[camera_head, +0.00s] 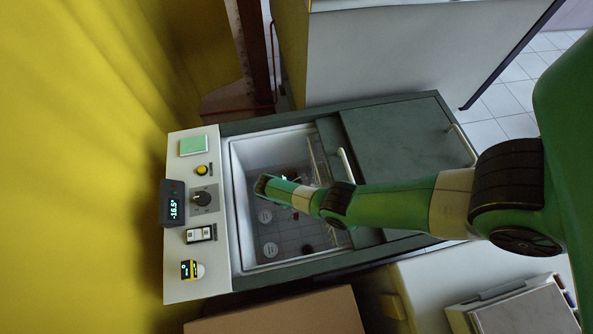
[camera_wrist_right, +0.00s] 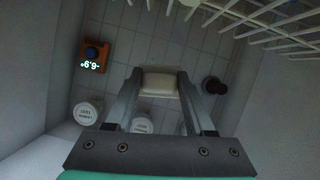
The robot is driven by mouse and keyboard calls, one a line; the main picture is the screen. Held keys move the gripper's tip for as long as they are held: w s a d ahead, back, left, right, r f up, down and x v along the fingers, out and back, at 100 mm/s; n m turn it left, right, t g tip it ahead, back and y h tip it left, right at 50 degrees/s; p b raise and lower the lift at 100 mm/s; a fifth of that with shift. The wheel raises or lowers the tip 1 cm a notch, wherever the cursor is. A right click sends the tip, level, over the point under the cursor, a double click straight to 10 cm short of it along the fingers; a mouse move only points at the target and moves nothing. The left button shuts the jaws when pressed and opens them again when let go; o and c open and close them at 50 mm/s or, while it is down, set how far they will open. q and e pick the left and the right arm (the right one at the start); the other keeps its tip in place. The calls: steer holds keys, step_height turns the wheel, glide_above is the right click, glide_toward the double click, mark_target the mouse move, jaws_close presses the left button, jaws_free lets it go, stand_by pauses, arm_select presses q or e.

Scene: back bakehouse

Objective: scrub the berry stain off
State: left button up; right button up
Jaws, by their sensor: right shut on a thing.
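My right gripper (camera_wrist_right: 158,80) is shut on a pale, off-white block (camera_wrist_right: 160,83), held between its two fingers inside the open chest freezer (camera_head: 236,200). In the head view, my right arm reaches in from the right and its green wrist end is over the freezer well; the block and fingertips cannot be made out there. The tiled-looking freezer floor (camera_wrist_right: 185,40) lies below the block. Whether the block touches it, I cannot tell. No berry stain can be made out clearly; part of the floor is hidden by the gripper. My left gripper is not in view.
White round-lidded tubs (camera_wrist_right: 87,111) stand near the freezer wall. An orange device with a lit display (camera_wrist_right: 93,55) and a dark round object (camera_wrist_right: 214,85) lie on the floor. A wire rack (camera_wrist_right: 265,22) overhangs one side. A sliding lid (camera_head: 395,135) covers the freezer's right part.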

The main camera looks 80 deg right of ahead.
step_height(320, 180, down, 14)
steer(key=b, duration=1.3)
steer(key=shift+f, duration=0.1)
steer(key=shift+f+b, duration=0.7)
steer(key=shift+f, duration=0.1)
steer(key=shift+r, duration=0.1)
